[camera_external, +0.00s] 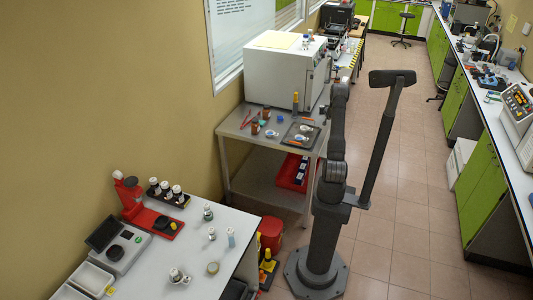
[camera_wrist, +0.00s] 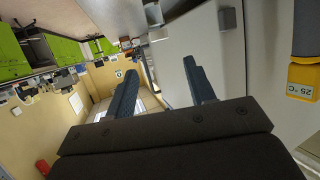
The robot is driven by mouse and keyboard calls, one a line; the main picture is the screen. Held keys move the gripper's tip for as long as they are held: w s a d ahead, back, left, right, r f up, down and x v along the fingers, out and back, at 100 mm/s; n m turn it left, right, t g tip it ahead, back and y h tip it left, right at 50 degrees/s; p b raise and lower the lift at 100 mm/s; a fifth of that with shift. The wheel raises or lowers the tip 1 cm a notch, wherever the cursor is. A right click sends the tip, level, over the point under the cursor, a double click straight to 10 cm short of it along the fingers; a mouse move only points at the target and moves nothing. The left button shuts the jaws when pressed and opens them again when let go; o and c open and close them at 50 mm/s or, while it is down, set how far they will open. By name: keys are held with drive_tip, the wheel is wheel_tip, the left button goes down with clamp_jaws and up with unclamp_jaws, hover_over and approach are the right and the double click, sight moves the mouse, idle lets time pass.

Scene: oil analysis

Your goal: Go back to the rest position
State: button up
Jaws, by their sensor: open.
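My gripper shows in the wrist view (camera_wrist: 162,64), with its two dark fingers apart and nothing seen between them. In the external view my arm stands on its dark pedestal beside the metal table (camera_external: 232,131), its upper links raised. The gripper itself is not clearly made out there, being at or behind the arm links near the white oven-like box (camera_external: 278,72). In the wrist view a large pale surface (camera_wrist: 215,115) lies behind and to the right of the fingers.
A yellow tag reading 25 °C (camera_wrist: 302,80) is close at the right of the wrist view. A white bench (camera_external: 205,262) with a red device (camera_external: 140,210) is at front left. The floor at right is clear.

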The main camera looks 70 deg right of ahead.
idle(0.4)
drive_tip(key=x, duration=1.2)
drive_tip(key=shift+f, duration=0.1)
